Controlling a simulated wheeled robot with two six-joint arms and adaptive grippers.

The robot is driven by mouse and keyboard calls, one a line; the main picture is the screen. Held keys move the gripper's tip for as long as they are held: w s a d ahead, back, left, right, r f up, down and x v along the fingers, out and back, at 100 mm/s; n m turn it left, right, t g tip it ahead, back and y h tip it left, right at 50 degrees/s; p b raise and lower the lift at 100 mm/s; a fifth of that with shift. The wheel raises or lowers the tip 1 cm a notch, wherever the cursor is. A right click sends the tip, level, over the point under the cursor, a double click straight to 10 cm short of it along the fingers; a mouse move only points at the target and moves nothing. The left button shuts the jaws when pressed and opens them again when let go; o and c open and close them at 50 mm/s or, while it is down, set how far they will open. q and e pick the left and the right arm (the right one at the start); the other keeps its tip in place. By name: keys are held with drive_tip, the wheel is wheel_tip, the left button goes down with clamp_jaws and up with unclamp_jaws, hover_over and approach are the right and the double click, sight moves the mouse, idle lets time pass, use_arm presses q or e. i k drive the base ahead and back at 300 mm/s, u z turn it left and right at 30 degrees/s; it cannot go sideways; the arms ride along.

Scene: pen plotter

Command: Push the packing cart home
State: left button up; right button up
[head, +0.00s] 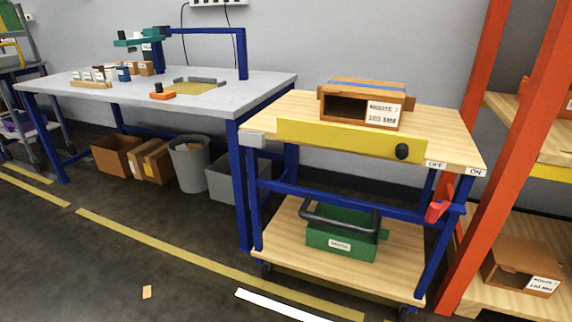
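The packing cart (285,112) stands at the centre right. It has a wooden top, blue legs, a wooden lower shelf (290,240) and dark casters. A yellow panel (340,138) with a black knob (402,151) runs along its front edge. A red lever (436,211) hangs at its right side, below OFF and ON labels. An open cardboard box (362,88) with a ROUTE label sits on the top. A green case (342,238) with a dark handle is on the lower shelf. Neither of my grippers is in view.
A blue-legged workbench (215,97) stands close to the cart's left. Bins (190,165) and cardboard boxes (118,155) sit beneath it. An orange-posted rack (490,150) stands close on the right. Yellow lines (180,255) and a white strip (278,307) mark the floor. A small tan scrap (147,292) lies in front.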

sight(398, 272)
drive_tip(key=u, duration=0.2)
drive_tip(key=i, duration=0.95)
drive_tip(key=z, duration=0.45)
